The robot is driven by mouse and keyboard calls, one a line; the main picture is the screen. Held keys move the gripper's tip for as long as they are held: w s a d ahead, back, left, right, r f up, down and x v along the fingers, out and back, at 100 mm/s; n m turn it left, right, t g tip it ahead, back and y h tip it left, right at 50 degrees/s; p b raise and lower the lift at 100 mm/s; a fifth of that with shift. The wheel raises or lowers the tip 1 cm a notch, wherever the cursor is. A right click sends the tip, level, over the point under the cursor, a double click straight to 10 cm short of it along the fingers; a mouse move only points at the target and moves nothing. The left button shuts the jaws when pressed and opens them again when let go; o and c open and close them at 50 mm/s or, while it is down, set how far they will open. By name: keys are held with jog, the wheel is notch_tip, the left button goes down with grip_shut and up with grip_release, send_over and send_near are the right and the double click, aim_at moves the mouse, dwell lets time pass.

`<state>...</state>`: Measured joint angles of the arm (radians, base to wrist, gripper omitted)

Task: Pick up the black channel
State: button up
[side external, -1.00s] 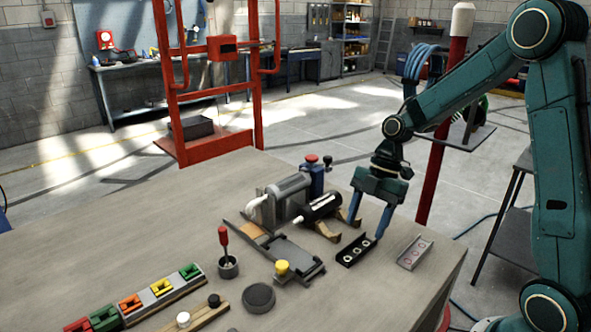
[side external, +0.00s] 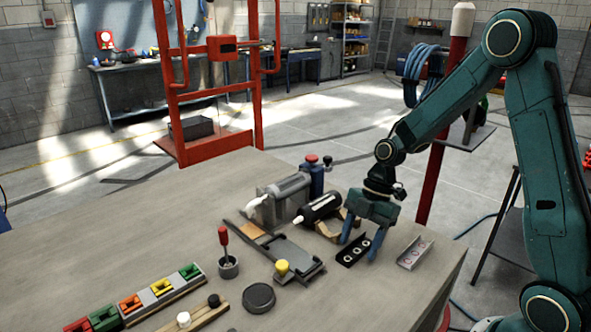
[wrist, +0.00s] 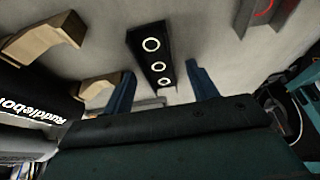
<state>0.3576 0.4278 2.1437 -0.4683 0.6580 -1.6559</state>
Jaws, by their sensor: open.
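The black channel (side external: 347,258) lies on the table near its right end, a short dark trough with several white rings along its inside. My gripper (side external: 359,249) is just above it, pointing down, with its blue fingers apart on either side of the channel's far part. In the wrist view the black channel (wrist: 147,42) extends away between and beyond the open fingers (wrist: 162,72). Nothing is between the fingertips that I can see being gripped. Whether the fingertips touch the table cannot be told.
A grey channel (side external: 415,253) lies to the right, near the table edge. A black cylinder (side external: 320,208) on wooden cradles (side external: 326,232) is close on the left. A grey sliding plate (side external: 287,255) and a yellow knob (side external: 282,267) are farther left.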

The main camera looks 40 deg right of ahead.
aim_at(358, 250)
jog(key=c, duration=1.1)
jog(key=shift+o, duration=0.2)
notch_tip(358, 250, up, 20)
jog(key=shift+a, duration=0.1)
dwell(0.7)
